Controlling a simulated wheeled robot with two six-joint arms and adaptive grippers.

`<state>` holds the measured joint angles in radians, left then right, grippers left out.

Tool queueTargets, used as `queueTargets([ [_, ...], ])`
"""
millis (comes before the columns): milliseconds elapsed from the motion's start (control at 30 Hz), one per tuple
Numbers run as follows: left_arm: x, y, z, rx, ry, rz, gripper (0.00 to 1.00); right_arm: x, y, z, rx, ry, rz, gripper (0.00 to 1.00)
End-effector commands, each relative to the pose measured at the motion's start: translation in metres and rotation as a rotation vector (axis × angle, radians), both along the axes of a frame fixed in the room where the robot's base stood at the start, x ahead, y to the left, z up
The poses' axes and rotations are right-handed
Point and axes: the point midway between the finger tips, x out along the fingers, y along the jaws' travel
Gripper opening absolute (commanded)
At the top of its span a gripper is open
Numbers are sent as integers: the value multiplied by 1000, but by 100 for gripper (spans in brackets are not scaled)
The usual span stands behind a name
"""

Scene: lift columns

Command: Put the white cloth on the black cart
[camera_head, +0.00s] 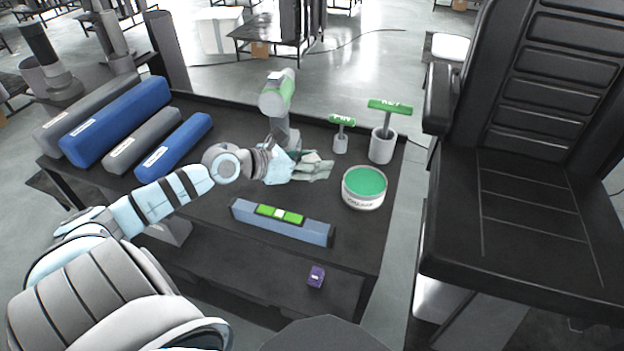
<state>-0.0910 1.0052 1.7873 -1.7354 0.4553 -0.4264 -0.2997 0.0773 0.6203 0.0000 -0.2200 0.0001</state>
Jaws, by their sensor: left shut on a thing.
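My left arm comes in from the left, over the black cart (210,215). Its gripper (290,167) is at the middle of the cart's top, shut on a pale, crumpled thing that looks like the white cloth (316,168). The cloth sticks out to the right of the fingers, left of a green-topped tin. Whether it touches the cart's surface I cannot tell. The fingers are small and partly merge with the cloth. My right gripper is not in view.
Blue and grey long boxes (115,120) lie at the left. A grey-green tool (278,100) stands behind the gripper. The green-topped tin (363,187) and green-handled tools (383,140) are right. A blue level (282,221) lies in front. A black chair (530,190) stands right.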

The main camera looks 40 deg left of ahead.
Motion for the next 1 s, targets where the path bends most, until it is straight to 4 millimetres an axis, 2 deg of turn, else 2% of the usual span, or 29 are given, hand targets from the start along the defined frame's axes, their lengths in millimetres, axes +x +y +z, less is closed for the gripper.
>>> queueTargets([
  [200,0,0,-40,-3,0,2,13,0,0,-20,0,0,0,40],
  [267,0,0,-48,-2,0,2,13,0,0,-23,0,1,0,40],
  [600,0,0,-51,1,-1,1,13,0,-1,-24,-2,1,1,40],
  [633,0,0,-51,1,0,1,44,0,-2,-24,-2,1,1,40],
  [733,0,0,-50,1,0,1,60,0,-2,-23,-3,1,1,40],
  [767,0,0,-50,1,0,1,64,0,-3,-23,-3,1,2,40],
  [1000,0,0,-50,1,0,1,64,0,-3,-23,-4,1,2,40],
])
